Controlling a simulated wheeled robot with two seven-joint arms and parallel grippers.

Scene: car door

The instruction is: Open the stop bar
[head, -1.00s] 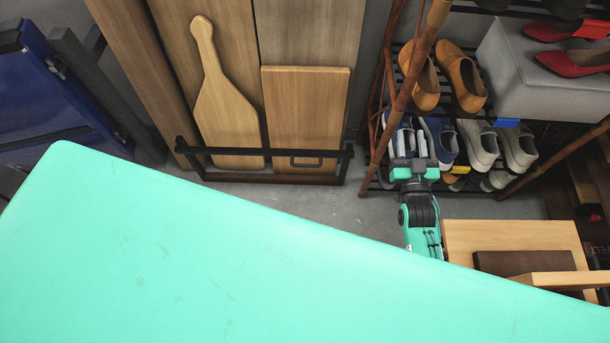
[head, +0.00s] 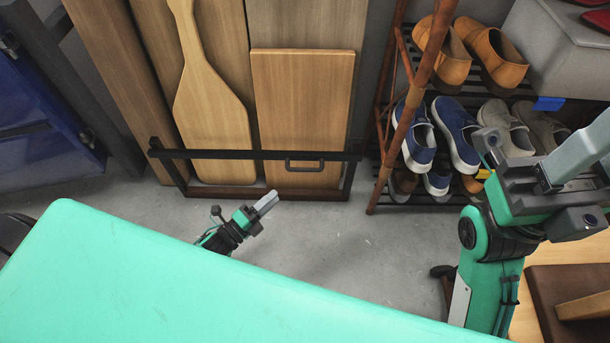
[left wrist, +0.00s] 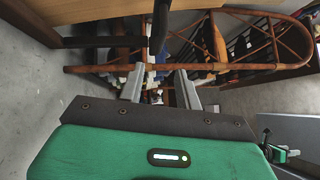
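The stop bar (head: 230,154) is a black horizontal bar with a small black handle (head: 305,163). It runs across the front of several upright wooden boards, low above the floor. My left gripper (head: 265,203) is in front of and below the bar, apart from it, pointing up and right toward the handle side. In the left wrist view its two fingers (left wrist: 159,88) are spread with nothing between them. A black bar part (left wrist: 160,25) shows beyond them. My right gripper (head: 578,155) is large at the right edge, partly cut off; its finger gap is unclear.
A shoe rack (head: 405,95) with several shoes stands right of the boards. A turquoise panel (head: 180,280) fills the lower left foreground. Wooden furniture (head: 560,285) is at the lower right. Grey floor (head: 340,235) is clear between the panel and the boards.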

